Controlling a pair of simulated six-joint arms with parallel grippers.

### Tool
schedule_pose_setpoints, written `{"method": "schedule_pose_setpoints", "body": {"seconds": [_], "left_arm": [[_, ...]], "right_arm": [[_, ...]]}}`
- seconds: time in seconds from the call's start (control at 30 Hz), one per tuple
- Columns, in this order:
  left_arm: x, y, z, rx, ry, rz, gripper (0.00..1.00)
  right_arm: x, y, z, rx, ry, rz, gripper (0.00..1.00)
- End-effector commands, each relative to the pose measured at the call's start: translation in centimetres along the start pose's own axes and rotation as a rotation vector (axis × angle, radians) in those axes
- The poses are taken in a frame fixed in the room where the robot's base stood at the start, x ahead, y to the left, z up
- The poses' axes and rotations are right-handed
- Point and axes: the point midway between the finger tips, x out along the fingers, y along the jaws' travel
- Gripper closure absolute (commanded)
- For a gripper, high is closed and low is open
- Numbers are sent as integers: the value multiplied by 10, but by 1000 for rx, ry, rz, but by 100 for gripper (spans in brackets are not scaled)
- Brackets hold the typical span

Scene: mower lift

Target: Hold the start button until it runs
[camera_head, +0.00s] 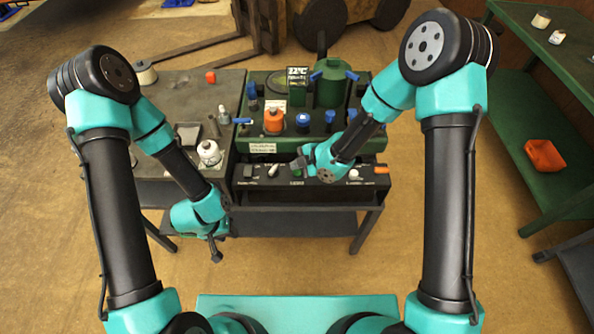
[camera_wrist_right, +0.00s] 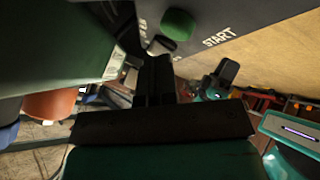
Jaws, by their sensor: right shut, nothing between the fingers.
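The green start button (camera_wrist_right: 178,24) sits on a dark panel beside the white word START (camera_wrist_right: 220,38) in the right wrist view. My right gripper (camera_wrist_right: 156,60) is shut and empty, its tips just short of the button in that picture; I cannot tell whether they touch it. In the head view the right gripper (camera_head: 300,163) is at the black front panel (camera_head: 326,178) of the green machine, covering part of it. My left gripper (camera_head: 216,254) hangs low in front of the table, away from the panel; its finger gap is not clear.
The machine's top holds an orange container (camera_head: 273,121), a green tank (camera_head: 331,88) and a display (camera_head: 297,84). A white bottle (camera_head: 208,152) stands on the grey table to the left. Open floor lies in front.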

Motion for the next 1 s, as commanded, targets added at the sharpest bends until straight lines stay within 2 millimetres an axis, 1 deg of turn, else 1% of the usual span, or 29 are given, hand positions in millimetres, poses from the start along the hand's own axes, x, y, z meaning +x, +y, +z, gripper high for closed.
{"method": "schedule_pose_setpoints", "body": {"seconds": [0.5, 1.0], "left_arm": [[0, 0, 0, 0, 0, 0, 61], [0, 0, 0, 0, 0, 0, 61]], "right_arm": [[6, -4, 4, 0, 0, 0, 100], [7, -5, 5, 0, 0, 0, 100]]}}
